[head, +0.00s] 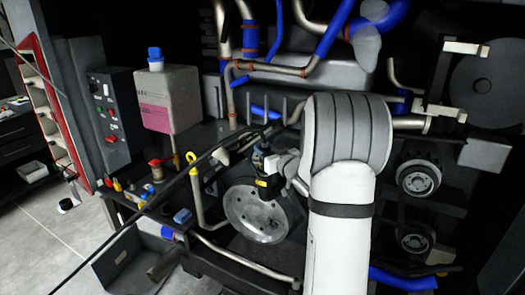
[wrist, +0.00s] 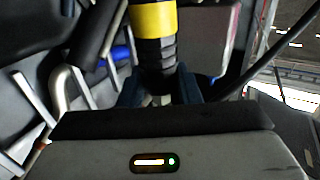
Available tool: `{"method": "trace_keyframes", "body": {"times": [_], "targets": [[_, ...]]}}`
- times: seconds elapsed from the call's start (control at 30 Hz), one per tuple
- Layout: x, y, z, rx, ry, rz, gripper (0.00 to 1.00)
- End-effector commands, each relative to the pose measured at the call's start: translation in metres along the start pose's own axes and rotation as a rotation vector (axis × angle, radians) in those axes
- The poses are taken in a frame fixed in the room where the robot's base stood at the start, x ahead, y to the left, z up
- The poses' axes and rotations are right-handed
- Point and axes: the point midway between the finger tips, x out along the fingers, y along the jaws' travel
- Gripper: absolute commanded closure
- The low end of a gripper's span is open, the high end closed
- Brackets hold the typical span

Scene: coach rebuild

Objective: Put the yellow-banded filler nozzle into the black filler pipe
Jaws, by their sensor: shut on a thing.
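The yellow-banded filler nozzle (wrist: 154,20) stands in the wrist view as a dark ribbed body with a broad yellow band, running off the top edge. My gripper (wrist: 158,92) is shut on its dark lower part, one dark blue finger on each side. In the head view my gripper (head: 267,166) is in front of a large grey disc, and a small yellow patch (head: 262,183) shows at it. A black tube (wrist: 97,35) is left of the nozzle in the wrist view, apart from it. I cannot tell whether it is the filler pipe. The nozzle's far end is out of view.
A grey disc (head: 252,212) lies behind and below my gripper. A white tank (head: 168,98) with a blue cap and a control box (head: 112,118) stand to the left. Metal and blue pipes crowd the top. A dark cable (wrist: 265,72) runs right of the nozzle.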

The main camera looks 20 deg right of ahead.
Motion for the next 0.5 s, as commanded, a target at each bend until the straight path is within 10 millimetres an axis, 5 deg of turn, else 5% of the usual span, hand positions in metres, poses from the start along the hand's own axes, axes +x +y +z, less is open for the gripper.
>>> {"method": "trace_keyframes", "body": {"times": [0.5], "targets": [[0.0002, -0.0001, 0.0095, -0.001, 0.001, 0.000, 1.00]]}}
